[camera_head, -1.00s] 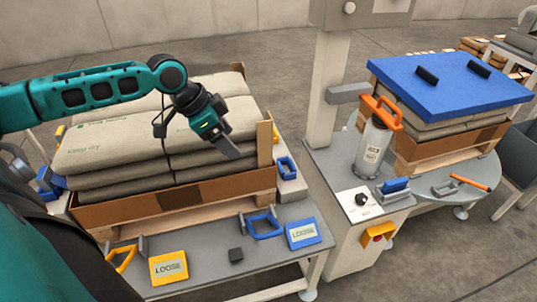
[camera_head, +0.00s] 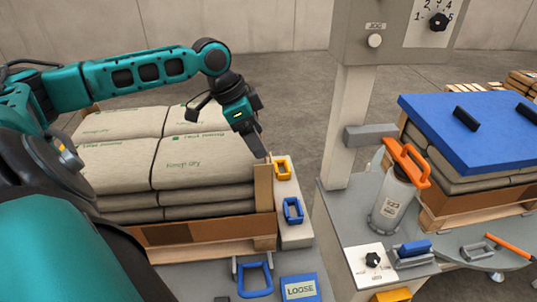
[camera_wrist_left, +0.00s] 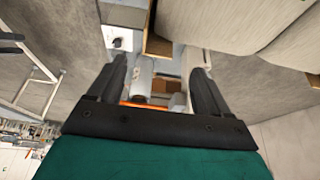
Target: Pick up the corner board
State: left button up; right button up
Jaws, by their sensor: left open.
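The corner board (camera_head: 264,190) is a tan upright strip at the near right corner of the stack of sacks (camera_head: 200,175). My left gripper (camera_head: 261,153) is open, with its fingertips at about the top of the corner board in the head view. Whether they touch it or straddle it cannot be told. In the left wrist view the two dark fingers (camera_wrist_left: 160,88) are apart with nothing clearly held between them. A brown board edge (camera_wrist_left: 156,38) shows beyond them beside the sacks.
The sacks lie in a brown tray (camera_head: 190,232) on a pallet. A machine post (camera_head: 350,130) and orange-handled canister (camera_head: 397,195) stand farther right.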

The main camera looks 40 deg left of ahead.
aim_at(271, 158)
pick_arm(q)
jog(key=shift+x, duration=1.2)
jog(key=shift+w+d+f, duration=0.15)
jog(key=shift+w+f, duration=0.05)
jog(key=shift+f, duration=0.25)
jog(key=x, duration=0.1)
jog(key=b+x, duration=0.1)
jog(key=x, duration=0.1)
jog(key=shift+w+d+f, duration=0.1)
jog(key=shift+d+f, duration=0.1)
jog(key=shift+d, duration=0.15)
jog(key=shift+w+d+f, duration=0.1)
jog(key=shift+w+f, duration=0.05)
jog(key=shift+f, duration=0.35)
pick_arm(e)
jog(key=shift+w+a, duration=0.35)
jog(key=shift+w, duration=0.1)
pick_arm(q)
jog(key=shift+c, duration=0.4)
jog(key=c, duration=1.3)
jog(key=shift+r, duration=0.1)
